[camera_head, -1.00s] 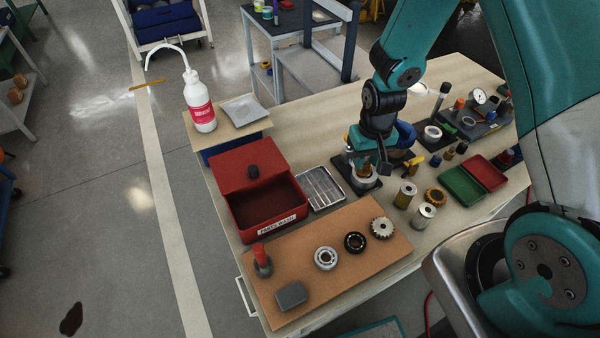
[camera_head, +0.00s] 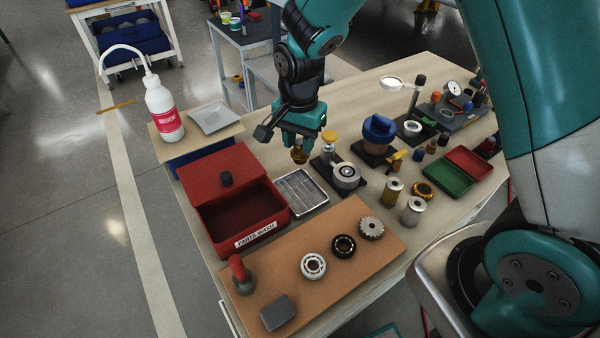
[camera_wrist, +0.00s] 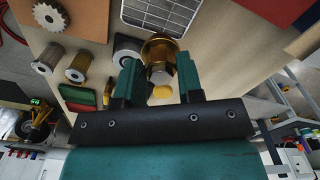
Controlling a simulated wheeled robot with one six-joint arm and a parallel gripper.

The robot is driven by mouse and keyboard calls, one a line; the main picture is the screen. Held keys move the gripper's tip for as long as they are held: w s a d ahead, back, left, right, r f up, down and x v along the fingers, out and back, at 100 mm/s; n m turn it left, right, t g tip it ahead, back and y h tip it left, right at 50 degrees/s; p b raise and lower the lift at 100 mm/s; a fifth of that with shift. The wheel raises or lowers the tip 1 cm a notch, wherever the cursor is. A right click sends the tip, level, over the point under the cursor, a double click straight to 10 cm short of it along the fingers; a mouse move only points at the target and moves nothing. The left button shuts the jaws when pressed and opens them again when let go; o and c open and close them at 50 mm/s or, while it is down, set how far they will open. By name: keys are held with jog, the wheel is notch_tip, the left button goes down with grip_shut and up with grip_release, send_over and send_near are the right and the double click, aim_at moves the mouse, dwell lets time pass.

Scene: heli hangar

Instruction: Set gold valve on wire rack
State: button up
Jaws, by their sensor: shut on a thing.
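My gripper (camera_head: 300,146) is shut on the gold valve (camera_head: 300,156) and holds it above the table, left of a grey round fixture on a dark base. In the wrist view, the gold valve (camera_wrist: 160,50) sits between the two teal fingers of my gripper (camera_wrist: 158,78). The wire rack (camera_head: 300,192) is a silver tray-like grid on the table, just right of the red parts wash box. It is empty and lies below the valve and a little nearer the head camera. The wire rack also shows in the wrist view (camera_wrist: 160,14), beyond the valve.
The open red parts wash box (camera_head: 236,215) stands left of the rack. The grey fixture (camera_head: 346,176) stands to the right. A brown board (camera_head: 345,270) with several bearings and gears lies in front. A white solvent bottle (camera_head: 162,105) stands at the back left.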

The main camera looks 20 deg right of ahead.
notch_tip(320, 180, down, 10)
dwell(0.4)
jog(key=shift+f, duration=0.2)
jog(key=o, duration=0.9)
jog(key=shift+c, duration=0.2)
jog(key=shift+r, duration=0.1)
notch_tip(320, 180, up, 12)
jog(key=shift+f, duration=0.1)
jog(key=s+a+r+n+y, duration=0.2)
jog(key=s+r+n, duration=0.5)
jog(key=s, duration=0.4)
jog(key=s+a+r+n+y, duration=0.2)
jog(key=s+r+n, duration=0.6)
jog(key=s+n, duration=0.2)
jog(key=shift+s+r, duration=0.25)
jog(key=shift+s, duration=0.6)
